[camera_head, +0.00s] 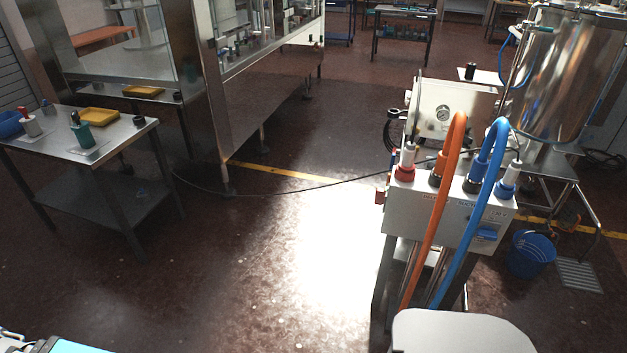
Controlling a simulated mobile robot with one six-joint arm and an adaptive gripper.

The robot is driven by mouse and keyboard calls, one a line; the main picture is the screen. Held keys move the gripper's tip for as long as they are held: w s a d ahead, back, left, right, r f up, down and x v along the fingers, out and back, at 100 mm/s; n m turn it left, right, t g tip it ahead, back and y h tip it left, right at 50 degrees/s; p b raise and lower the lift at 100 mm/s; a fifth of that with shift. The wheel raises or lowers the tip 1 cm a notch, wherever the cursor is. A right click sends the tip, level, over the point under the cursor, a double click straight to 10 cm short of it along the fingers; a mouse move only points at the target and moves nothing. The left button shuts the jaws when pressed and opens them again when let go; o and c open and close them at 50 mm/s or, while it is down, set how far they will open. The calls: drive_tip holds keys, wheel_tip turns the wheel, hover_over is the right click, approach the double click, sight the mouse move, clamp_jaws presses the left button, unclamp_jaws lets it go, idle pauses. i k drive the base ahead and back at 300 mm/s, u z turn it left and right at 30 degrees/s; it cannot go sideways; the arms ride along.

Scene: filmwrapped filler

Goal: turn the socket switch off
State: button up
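A grey socket box (428,212) stands on dark legs at the right of the head view. A red connector (404,173) and a blue connector (508,186) sit on its top. A thick orange cable (439,200) and a thick blue cable (478,200) arch over its front and hide part of it. A blue part (486,234), possibly the switch, is on the front at the right. A small red part (379,196) is on the left side. The switch position is too small to tell. My gripper is not in view.
A thin black cable (290,192) runs across the walkway to the right. A blue bucket (531,254) and a steel tank (565,75) stand right of the box.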

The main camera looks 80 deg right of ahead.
sight(380, 195)
drive_tip(key=z, duration=3.25)
drive_tip(key=i, duration=1)
drive_tip(key=z, duration=0.05)
